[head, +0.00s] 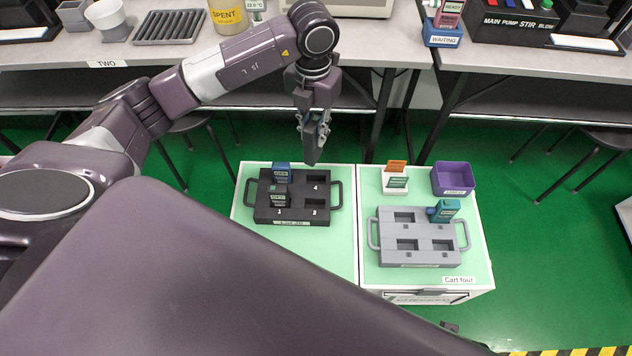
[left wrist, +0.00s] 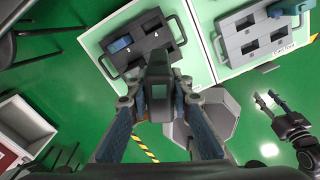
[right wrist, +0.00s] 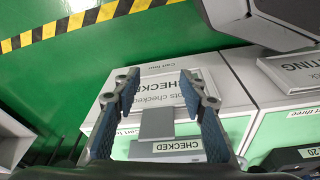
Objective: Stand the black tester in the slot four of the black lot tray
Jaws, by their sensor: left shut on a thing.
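The black lot tray (head: 265,213) lies on the left white cart. Its slot four (head: 316,181), at the back right, is empty, and so is the slot in front of it. A blue tester (head: 282,172) stands in the back left slot and a dark tester (head: 279,198) in slot one. My left gripper (head: 314,125) is shut on the black tester (head: 312,148), above and behind the tray near slot four. The held tester (left wrist: 158,92) also shows in the left wrist view. My right gripper (right wrist: 160,80) is open, away from the tray.
A grey tray (head: 385,256) with a teal tester (head: 444,211) sits on the right cart. Behind it are a white holder (head: 395,184) with an orange item and a purple bin (head: 453,180). Benches stand behind. A CHECKED label (right wrist: 168,148) shows below my right fingers.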

